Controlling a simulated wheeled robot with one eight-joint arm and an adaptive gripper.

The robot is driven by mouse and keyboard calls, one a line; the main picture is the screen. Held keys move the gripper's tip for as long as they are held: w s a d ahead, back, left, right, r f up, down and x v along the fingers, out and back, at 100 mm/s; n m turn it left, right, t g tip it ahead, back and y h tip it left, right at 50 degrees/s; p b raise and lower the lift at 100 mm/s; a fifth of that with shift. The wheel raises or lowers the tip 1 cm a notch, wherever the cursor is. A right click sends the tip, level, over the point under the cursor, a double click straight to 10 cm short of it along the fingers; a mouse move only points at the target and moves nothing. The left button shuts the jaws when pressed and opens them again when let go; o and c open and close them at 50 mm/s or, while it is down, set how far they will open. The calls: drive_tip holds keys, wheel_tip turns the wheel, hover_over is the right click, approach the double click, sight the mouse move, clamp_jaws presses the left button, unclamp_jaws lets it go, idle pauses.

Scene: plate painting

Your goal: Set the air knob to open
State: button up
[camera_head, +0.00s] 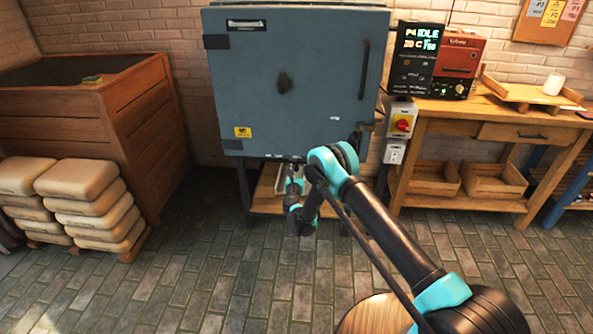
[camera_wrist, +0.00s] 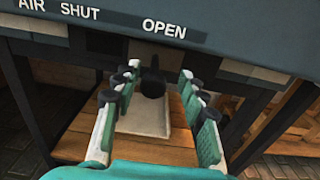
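The air knob (camera_wrist: 153,82) is a small dark knob with a narrow upright part, below the kiln's lower edge in the wrist view. A dark label strip (camera_wrist: 105,18) above it reads AIR, SHUT and OPEN; the knob sits below and a little left of OPEN. I cannot tell its exact setting. My gripper (camera_wrist: 158,74) is open, with one finger on each side of the knob and gaps visible. In the head view my gripper (camera_head: 293,184) is just under the kiln's front bottom edge; the knob cannot be made out there.
The grey-blue kiln (camera_head: 290,50) stands on dark legs over a wooden shelf (camera_wrist: 80,148). A pale flat piece (camera_wrist: 145,115) lies below the knob. A switch box (camera_head: 401,121) and workbench (camera_head: 480,117) are to the right, stacked sacks (camera_head: 85,195) to the left.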

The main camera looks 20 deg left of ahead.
drive_tip(key=v, duration=0.7)
drive_tip(key=shift+s, duration=0.25)
drive_tip(key=shift+s, duration=0.1)
idle(0.4)
